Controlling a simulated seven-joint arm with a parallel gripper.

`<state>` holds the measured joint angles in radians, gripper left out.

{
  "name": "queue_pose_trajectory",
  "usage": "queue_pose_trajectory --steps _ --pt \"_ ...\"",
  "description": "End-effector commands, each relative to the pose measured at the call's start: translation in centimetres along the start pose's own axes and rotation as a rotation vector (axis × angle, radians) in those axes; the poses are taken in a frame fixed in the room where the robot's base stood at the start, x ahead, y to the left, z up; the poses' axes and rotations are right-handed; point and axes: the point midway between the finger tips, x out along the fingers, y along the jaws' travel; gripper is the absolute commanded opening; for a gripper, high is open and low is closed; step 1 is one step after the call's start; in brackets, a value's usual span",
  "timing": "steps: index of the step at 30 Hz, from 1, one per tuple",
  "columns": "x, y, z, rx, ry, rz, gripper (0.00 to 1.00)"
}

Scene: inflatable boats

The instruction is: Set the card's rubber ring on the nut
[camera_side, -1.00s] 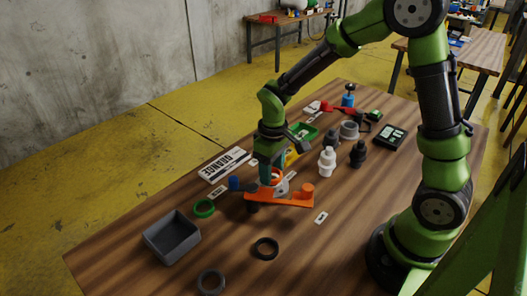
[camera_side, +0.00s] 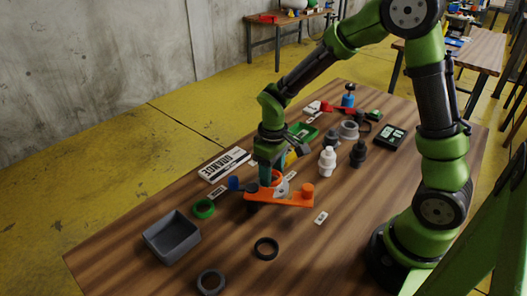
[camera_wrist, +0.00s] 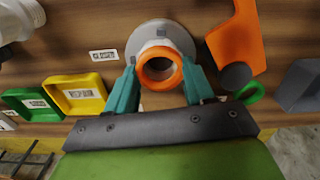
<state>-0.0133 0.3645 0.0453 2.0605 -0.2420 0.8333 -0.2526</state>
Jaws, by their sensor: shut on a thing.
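The card (camera_side: 225,164) lies at the left of the table and reads ORANGE, turned round in the side view. My gripper (camera_wrist: 161,76) is shut on an orange rubber ring (camera_wrist: 147,76), with a teal finger on each side of it. In the side view my gripper (camera_side: 269,180) points down near the orange bracket, with the orange ring (camera_side: 277,178) low between its fingers.
An orange bracket (camera_side: 290,199) is close beside my gripper. White (camera_side: 327,161) and black (camera_side: 358,153) bottle-like pieces stand to the right.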

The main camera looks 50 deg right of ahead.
Motion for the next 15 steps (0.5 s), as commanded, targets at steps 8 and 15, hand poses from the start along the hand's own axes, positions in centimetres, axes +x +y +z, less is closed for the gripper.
queue_pose_trajectory --steps 8,15 --pt "0.1 0.0 0.01 0.0 0.0 0.0 0.25" --pt "0.09 0.0 0.0 0.0 0.0 0.0 0.79"
